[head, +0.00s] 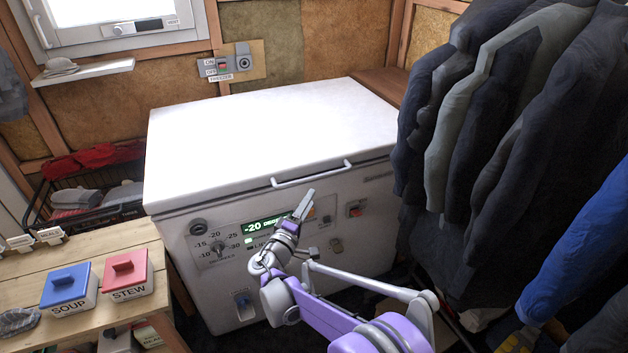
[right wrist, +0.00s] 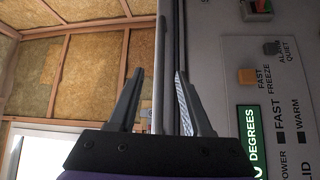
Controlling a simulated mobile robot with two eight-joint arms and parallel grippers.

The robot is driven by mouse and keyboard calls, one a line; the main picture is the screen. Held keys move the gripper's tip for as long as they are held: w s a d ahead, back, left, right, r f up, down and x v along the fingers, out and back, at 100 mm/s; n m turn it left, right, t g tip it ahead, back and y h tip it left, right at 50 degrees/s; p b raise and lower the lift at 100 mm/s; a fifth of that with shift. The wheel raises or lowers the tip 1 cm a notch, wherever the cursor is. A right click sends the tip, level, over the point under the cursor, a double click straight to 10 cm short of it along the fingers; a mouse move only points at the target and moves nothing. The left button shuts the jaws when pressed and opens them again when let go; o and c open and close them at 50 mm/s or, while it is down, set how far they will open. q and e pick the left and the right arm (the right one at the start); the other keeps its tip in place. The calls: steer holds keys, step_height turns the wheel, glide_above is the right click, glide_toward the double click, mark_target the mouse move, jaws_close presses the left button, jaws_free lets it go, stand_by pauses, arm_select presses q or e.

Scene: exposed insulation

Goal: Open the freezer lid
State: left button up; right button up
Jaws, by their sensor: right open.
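The white chest freezer's lid (head: 265,125) is shut. Its pale bar handle (head: 312,175) runs along the front edge of the lid. My right gripper (head: 303,204) is just below the handle, in front of the control panel. It is open and empty. In the right wrist view its two fingers stand apart, with the handle bar (right wrist: 159,75) lined up between them. I cannot tell whether either finger touches the bar. My left gripper is out of view.
Dark hanging coats (head: 480,130) crowd the freezer's right side. A wooden table (head: 85,262) with a blue soup box (head: 69,287) and a red stew box (head: 128,273) stands at the front left. A freezer switch (head: 222,66) is on the back wall. The lid's top is clear.

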mark_target(317, 177)
steer(key=shift+n+t+y, duration=0.3)
steer(key=x, duration=0.7)
steer(key=a+b+x, duration=0.1)
steer(key=x, duration=0.2)
steer(key=shift+w+f, duration=0.1)
steer(key=shift+w, duration=0.5)
jaws_close()
stand_by(0.5)
